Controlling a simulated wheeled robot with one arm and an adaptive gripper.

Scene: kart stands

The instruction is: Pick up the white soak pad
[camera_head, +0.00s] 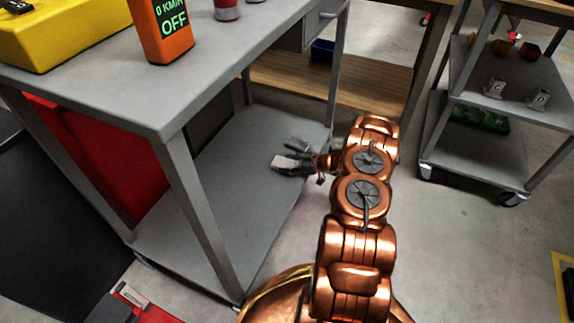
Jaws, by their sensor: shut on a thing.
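The white soak pad (284,162) is a small pale flat piece over the lower shelf of the grey workbench (240,190). My gripper (292,163) reaches in from the right and is shut on the pad's right side. The fingers are small and dark here and cover part of the pad. I cannot tell whether the pad touches the shelf or is just above it. A grey flat piece (298,144) lies just behind the gripper.
The bench top (215,80) overhangs the shelf, with a front leg (200,215) at left. It carries a yellow case (65,30) and an orange speed display (168,45). A grey cart (480,165) stands at right. Bare floor (470,260) lies at lower right.

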